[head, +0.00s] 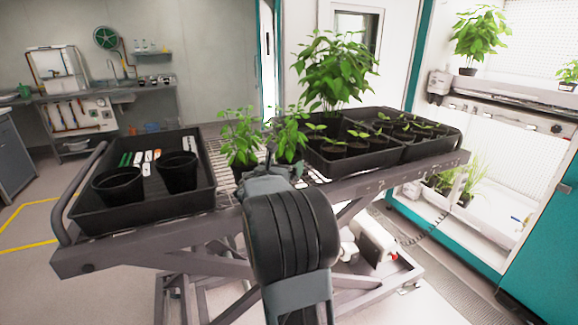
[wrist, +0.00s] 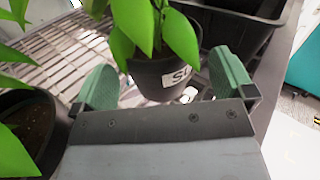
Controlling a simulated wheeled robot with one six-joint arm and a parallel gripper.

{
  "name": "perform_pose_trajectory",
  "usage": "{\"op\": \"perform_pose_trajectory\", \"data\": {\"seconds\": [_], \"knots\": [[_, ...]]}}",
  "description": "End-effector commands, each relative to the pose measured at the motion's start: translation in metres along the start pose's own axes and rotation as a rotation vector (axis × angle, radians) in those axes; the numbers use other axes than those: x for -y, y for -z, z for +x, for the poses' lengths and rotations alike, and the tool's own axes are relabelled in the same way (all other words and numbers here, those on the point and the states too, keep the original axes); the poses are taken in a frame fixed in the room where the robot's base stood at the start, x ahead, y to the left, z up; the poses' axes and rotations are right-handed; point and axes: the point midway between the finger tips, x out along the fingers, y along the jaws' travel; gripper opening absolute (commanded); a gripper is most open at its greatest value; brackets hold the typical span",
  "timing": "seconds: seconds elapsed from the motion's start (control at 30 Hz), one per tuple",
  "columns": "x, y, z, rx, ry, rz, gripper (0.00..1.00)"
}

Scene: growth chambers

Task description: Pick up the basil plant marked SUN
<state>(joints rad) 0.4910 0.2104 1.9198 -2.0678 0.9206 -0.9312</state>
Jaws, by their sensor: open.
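In the wrist view a dark pot (wrist: 150,76) with broad green leaves stands between and beyond my fingers. Its white label (wrist: 181,84) shows letters like "SU"; the rest cannot be read. My gripper (wrist: 165,80) is open, with one green finger to each side of the pot and a visible gap on both sides. In the head view this seems to be the right-hand basil plant (head: 289,132), its pot hidden behind my arm. Another basil plant (head: 239,138) stands to its left; its pot (wrist: 28,125) is near my left finger in the wrist view.
The plants stand on a wire-grid cart top. A black tray (head: 84,213) with two empty pots lies left, seedling trays (head: 405,155) lie right. A tall leafy plant (head: 334,70) rises behind. A lit growth chamber (head: 490,160) stands at the right.

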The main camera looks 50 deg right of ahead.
Motion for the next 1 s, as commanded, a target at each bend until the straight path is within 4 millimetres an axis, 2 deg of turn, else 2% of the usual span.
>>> {"op": "perform_pose_trajectory", "data": {"seconds": [0.1, 0.23, 0.57, 1.0], "knots": [[0.000, 0.002, 0.018, -0.001, 0.002, -0.001, 1.00], [0.000, 0.001, 0.030, -0.001, 0.001, -0.001, 1.00], [0.000, 0.001, 0.036, 0.000, -0.001, 0.000, 1.00], [0.000, 0.001, 0.035, 0.000, -0.001, 0.000, 0.59]]}}
